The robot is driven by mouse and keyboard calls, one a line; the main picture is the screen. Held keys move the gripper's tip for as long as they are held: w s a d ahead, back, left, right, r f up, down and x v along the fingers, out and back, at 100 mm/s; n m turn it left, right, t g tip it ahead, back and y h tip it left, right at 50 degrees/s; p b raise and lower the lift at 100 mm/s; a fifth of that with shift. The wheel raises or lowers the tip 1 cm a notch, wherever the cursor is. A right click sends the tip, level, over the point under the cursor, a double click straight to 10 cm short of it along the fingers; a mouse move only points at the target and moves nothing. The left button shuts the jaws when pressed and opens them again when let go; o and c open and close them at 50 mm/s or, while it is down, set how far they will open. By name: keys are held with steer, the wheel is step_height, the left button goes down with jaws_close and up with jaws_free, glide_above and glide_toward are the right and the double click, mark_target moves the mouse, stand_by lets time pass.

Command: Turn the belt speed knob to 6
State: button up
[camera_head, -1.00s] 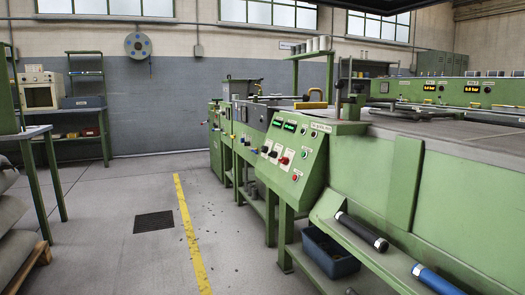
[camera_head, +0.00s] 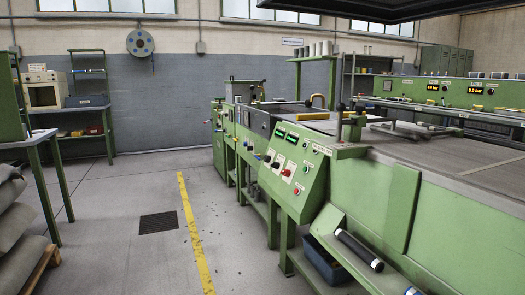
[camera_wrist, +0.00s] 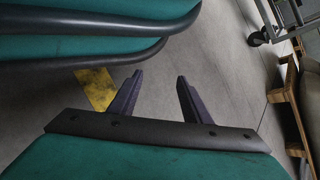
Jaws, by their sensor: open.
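A sloped green control panel (camera_head: 301,160) is on the near end of the green machine, in the middle of the head view. It carries two green-lit displays, a few knobs and several small buttons. A red knob (camera_head: 286,172) and a dark knob (camera_head: 275,164) sit low on the panel. I cannot read the labels, so I cannot tell which one is the belt speed knob. My gripper (camera_wrist: 158,80) shows only in the wrist view. Its two dark fingers are apart and empty above the grey floor, away from the panel.
A yellow floor line (camera_head: 194,235) runs left of the machine, with a floor grate (camera_head: 158,222) beside it. A blue bin (camera_head: 325,262) and a black roll (camera_head: 360,249) are below the machine's near side. A workbench (camera_head: 45,136) stands left. The floor between is open.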

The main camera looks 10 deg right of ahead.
steer(key=s+d+r+n+h+p, duration=0.1)
steer(key=d+r+p, duration=0.3)
steer(key=r+p, duration=1)
steer(key=s+d+r+n+h+p, duration=0.1)
steer(key=d+r+h+p, duration=0.3)
steer(key=r+p, duration=1)
steer(key=s+d+r+n+h+p, duration=0.1)
steer(key=d+r+p, duration=0.4)
steer(key=r+p, duration=0.9)
steer(key=h+p, duration=0.1)
steer(key=p, duration=0.8)
steer(key=shift+d+r+t+h, duration=0.4)
